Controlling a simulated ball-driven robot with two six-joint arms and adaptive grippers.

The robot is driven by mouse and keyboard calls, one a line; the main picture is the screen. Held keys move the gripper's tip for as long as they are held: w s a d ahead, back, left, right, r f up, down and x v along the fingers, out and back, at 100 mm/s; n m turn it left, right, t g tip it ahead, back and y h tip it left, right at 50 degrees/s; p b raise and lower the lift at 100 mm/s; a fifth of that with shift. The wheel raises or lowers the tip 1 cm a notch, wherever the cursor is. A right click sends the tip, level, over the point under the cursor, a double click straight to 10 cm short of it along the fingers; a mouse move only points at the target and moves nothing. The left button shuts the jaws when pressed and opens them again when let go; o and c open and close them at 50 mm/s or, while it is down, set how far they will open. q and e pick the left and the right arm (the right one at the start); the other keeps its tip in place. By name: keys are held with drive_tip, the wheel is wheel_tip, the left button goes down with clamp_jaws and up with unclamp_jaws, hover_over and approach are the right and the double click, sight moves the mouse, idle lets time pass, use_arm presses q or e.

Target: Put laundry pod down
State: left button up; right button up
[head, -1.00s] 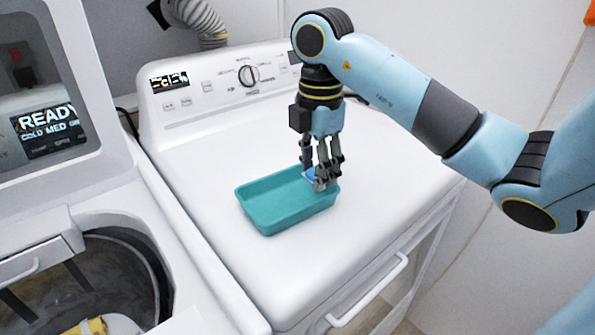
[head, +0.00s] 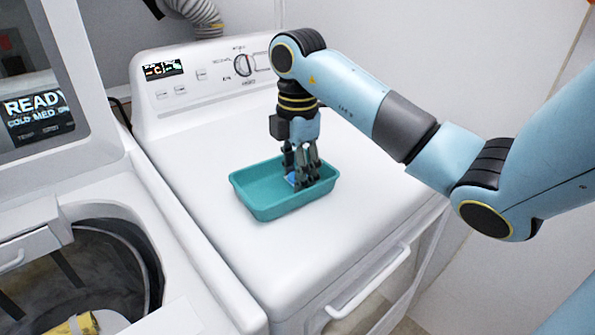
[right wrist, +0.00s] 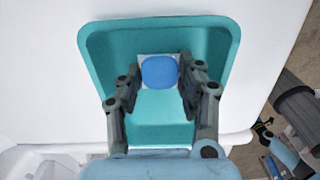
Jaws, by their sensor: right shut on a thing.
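The laundry pod (right wrist: 159,72) is a small blue and white piece; it also shows partly in the head view (head: 291,179). My right gripper (head: 302,185) is shut on it and reaches down inside the teal tray (head: 270,211). In the right wrist view the fingers of my right gripper (right wrist: 160,80) stand on either side of the pod, over the tray floor. Whether the pod touches the floor, I cannot tell. My left gripper is not in view.
The tray rests on the flat white top of a dryer (head: 195,150). An open washer (head: 95,215) stands to the left, with something yellow (head: 75,325) inside. The dryer top around the tray is clear. A wall (head: 420,50) rises behind on the right.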

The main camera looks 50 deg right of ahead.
drive_tip(key=o, duration=0.9)
drive_tip(key=shift+f, duration=0.1)
drive_tip(key=shift+c, duration=0.2)
drive_tip(key=shift+r, duration=0.45)
wheel_tip(320, 180, up, 3)
drive_tip(key=shift+f+p, duration=0.2)
drive_tip(key=shift+p, duration=0.3)
wheel_tip(320, 180, up, 9)
drive_tip(key=p, duration=0.9)
drive_tip(key=shift+f, duration=0.1)
drive_tip(key=shift+s, duration=0.1)
